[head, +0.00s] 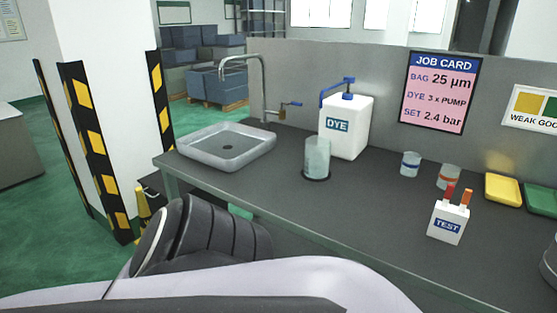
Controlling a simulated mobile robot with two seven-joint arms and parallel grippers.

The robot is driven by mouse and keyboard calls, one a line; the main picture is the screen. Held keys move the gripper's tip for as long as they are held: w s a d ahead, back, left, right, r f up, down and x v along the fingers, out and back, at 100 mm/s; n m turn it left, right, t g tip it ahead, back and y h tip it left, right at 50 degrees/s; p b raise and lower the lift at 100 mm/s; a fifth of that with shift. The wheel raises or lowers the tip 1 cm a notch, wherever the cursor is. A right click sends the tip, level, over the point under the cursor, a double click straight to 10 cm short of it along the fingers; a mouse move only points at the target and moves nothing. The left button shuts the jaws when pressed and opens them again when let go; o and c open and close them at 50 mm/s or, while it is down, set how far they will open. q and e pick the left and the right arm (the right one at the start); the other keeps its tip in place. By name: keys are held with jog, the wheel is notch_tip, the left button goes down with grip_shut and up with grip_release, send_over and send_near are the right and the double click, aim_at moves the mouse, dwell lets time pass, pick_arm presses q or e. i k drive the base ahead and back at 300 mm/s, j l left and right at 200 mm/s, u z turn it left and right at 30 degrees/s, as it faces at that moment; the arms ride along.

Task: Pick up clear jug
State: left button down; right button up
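The clear jug (317,158) stands upright on a dark round base on the grey bench, just in front of the white DYE bottle (345,140). It looks pale and see-through, and I cannot tell what it holds. Parts of my own body fill the bottom of the head view. Neither of my grippers shows, and nothing is seen touching the jug.
A sink (226,162) with a tall tap (262,85) is left of the jug. Two small clear cups (410,164), a white TEST box (448,222), a yellow tray (502,188) and a green tray (541,201) stand to the right. The bench front of the jug is clear.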

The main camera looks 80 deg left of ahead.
aim_at(318, 151)
jog(key=u, duration=1.25)
